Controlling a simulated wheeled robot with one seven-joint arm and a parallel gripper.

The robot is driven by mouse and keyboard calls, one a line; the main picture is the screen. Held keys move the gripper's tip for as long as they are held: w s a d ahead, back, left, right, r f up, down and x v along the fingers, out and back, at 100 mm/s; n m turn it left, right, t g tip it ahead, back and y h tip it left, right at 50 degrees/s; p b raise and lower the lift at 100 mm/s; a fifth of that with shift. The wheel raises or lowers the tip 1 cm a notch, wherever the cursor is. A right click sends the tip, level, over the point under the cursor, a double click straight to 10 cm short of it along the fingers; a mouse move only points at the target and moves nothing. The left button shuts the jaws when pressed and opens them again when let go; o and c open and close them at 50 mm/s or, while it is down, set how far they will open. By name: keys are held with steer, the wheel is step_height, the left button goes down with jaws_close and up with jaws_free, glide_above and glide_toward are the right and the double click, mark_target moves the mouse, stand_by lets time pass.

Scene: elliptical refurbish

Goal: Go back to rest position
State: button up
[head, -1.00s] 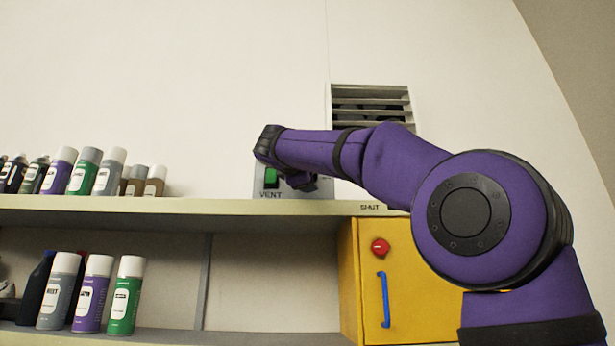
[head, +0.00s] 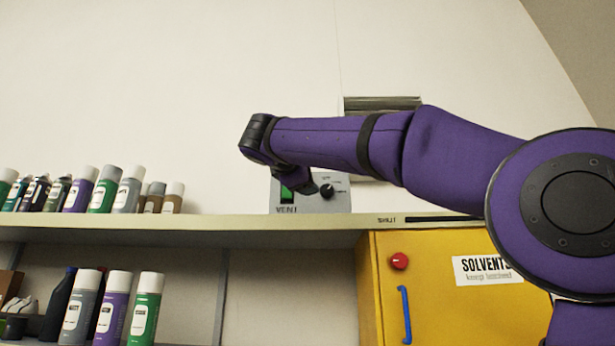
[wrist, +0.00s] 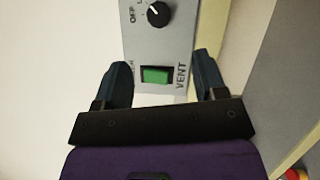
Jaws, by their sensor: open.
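My gripper shows in the wrist view (wrist: 163,72), with its two dark fingers spread and nothing between them. The grey control panel (wrist: 178,43) lies beyond the fingers, with a green VENT switch (wrist: 156,75) seen in the gap and a black knob (wrist: 158,14) above it. I cannot tell whether a finger touches the panel. In the head view the same panel (head: 340,203) stands just above the shelf, partly hidden by my purple arm. The fingers are mostly hidden there.
A shelf (head: 240,228) runs across, with several spray cans (head: 103,192) at its left and more cans below (head: 112,312). A yellow solvents cabinet (head: 450,318) with a blue handle (head: 405,315) stands below right. A wall vent (head: 383,104) is partly behind my arm.

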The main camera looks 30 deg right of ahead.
stand_by(0.3)
steer(key=s+a+f+m+g+y, duration=0.1)
steer(key=s+f+m+y, duration=0.2)
steer(key=f, duration=1.4)
steer(key=s+a+f+m+g+y, duration=0.1)
steer(key=s+f+y, duration=0.6)
steer(key=f, duration=1.1)
steer(key=s+a+f+m+g+y, duration=0.1)
steer(key=s+f+m+g+y, duration=0.2)
steer(key=s+f, duration=0.8)
step_height(320, 180, down, 7)
steer(key=m+y, duration=0.1)
steer(key=y, duration=0.1)
steer(key=shift+a+f+m+y, duration=0.2)
steer(key=shift+m+y, duration=0.1)
steer(key=shift+m, duration=0.1)
